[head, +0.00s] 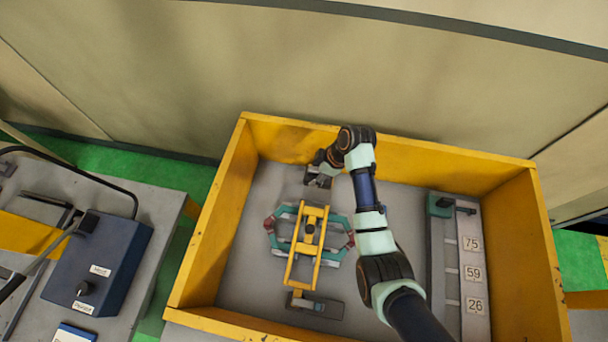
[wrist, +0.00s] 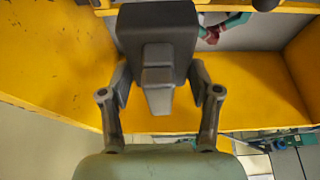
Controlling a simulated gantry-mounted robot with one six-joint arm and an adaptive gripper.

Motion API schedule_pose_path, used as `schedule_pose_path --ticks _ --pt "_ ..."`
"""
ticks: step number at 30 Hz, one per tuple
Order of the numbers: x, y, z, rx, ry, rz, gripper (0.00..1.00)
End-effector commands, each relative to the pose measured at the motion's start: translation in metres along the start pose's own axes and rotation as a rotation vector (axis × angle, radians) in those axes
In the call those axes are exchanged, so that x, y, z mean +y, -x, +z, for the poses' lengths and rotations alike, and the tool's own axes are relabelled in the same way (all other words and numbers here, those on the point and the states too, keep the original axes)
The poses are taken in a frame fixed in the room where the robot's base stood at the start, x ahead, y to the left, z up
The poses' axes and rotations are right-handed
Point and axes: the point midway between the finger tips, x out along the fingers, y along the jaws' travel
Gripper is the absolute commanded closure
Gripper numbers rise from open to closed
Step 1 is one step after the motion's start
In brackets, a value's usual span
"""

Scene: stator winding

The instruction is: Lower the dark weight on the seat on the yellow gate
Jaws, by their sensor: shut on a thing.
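My gripper (head: 318,176) is shut on the dark weight (wrist: 157,25), a blocky dark grey piece. In the wrist view my fingers (wrist: 158,85) flank the weight. In the head view the weight is small and partly hidden by my arm, near the back wall of the yellow bin. The yellow gate (head: 293,258) is a ladder-like frame over the teal ring with red parts (head: 281,241). It stands in front of my gripper and apart from it. A small dark spot (head: 310,226) on its middle may be the seat; I cannot tell.
The yellow bin (head: 208,240) has raised walls around the work. A grey block (head: 318,307) lies at the gate's front end. A grey rack (head: 473,265) with labels 75, 59 and 26 stands right. A dark blue control box (head: 95,262) stands outside, left.

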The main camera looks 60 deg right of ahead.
Motion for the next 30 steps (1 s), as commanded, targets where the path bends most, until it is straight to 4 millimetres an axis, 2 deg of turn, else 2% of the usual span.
schedule_pose_path --ticks 8,23,30 --pt "0.0 -0.007 0.002 0.001 0.001 0.001 1.0" --pt "0.0 -0.049 0.019 0.001 0.001 0.001 1.0" --pt "0.0 -0.046 0.02 0.001 0.001 0.001 1.0"
